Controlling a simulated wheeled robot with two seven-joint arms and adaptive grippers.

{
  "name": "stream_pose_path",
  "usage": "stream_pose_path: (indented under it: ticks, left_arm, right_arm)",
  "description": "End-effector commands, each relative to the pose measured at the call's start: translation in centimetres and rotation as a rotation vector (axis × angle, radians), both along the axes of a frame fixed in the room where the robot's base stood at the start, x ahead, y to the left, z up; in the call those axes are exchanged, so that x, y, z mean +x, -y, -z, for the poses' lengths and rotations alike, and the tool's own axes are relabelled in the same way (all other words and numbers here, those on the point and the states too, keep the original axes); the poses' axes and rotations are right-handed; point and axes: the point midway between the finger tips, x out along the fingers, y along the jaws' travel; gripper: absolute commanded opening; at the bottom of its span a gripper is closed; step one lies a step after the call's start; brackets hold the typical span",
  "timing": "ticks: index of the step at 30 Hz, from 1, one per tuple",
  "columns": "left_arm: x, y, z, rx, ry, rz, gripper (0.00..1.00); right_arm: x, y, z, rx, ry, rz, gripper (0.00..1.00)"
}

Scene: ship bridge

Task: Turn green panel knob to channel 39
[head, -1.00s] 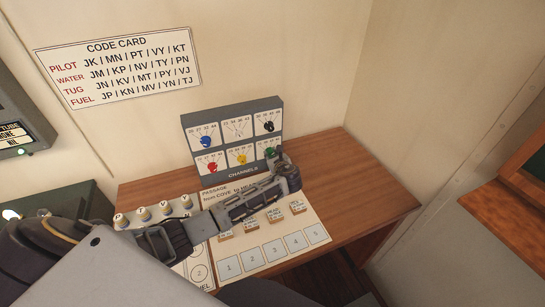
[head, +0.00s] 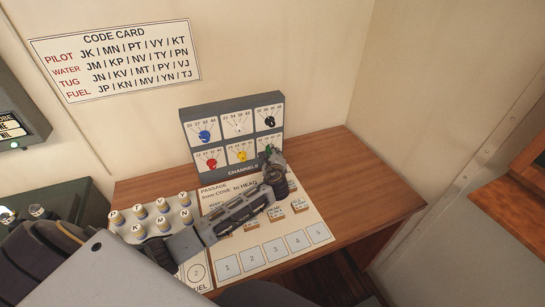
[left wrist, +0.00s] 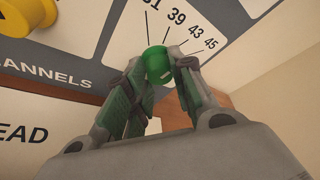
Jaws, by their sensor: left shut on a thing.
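The grey channels panel (head: 184,137) stands upright at the back of the desk, with two rows of coloured knobs. The green knob (left wrist: 157,62) is on the lower right dial, and a bit of it shows in the head view (head: 268,151). My left gripper (left wrist: 160,68) is shut on the green knob, one finger on each side. In the left wrist view its dial (left wrist: 205,20) shows lines to 31, 39, 43 and 45. A small white mark is on the knob, but I cannot tell which number it points to.
Red (head: 211,163), yellow (head: 241,155) and black (head: 269,122) knobs sit close by on the panel. Several lettered pegs (head: 162,207) and a passage board (head: 300,235) lie in front. The desk's right side (head: 350,185) is clear.

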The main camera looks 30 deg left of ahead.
Motion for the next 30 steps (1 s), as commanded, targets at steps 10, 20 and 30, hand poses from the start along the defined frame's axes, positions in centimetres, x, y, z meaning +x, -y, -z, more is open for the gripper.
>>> stream_pose_path:
  ticks: [10,20,30]
  left_arm:
    - [-0.1,0.0,0.5,-0.106,0.116,0.000,0.01]
    - [-0.1,0.0,0.6,-0.194,0.213,-0.001,0.01]
    - [-0.1,-0.1,0.5,-0.237,0.263,0.000,0.01]
  right_arm:
    - [0.0,-0.5,2.7,0.005,0.000,0.002,0.40]
    - [0.0,-0.5,4.8,0.005,0.000,0.002,0.40]
    - [0.0,-0.3,5.8,0.003,0.000,0.001,0.40]
